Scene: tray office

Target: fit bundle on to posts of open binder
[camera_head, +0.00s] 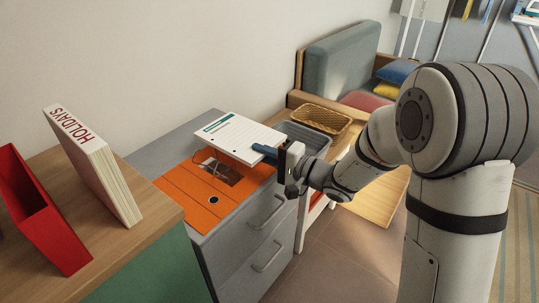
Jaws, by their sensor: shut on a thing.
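The bundle (238,133) is a stack of white sheets with a teal band near its far left edge. My gripper (265,152) is shut on the bundle's right edge and holds it roughly flat above the binder. The open orange binder (182,196) lies on the grey drawer cabinet. Its metal posts (208,158) show just under the bundle's near left edge. The bundle hides part of the binder. I cannot tell whether the posts touch the bundle.
A wooden desk (139,237) at left bears a red file holder (38,212) and a white "HOLIDAYS" book (92,160). A grey bin (306,136) and a wicker basket (321,118) are beyond my gripper. A grey armchair (337,62) stands behind.

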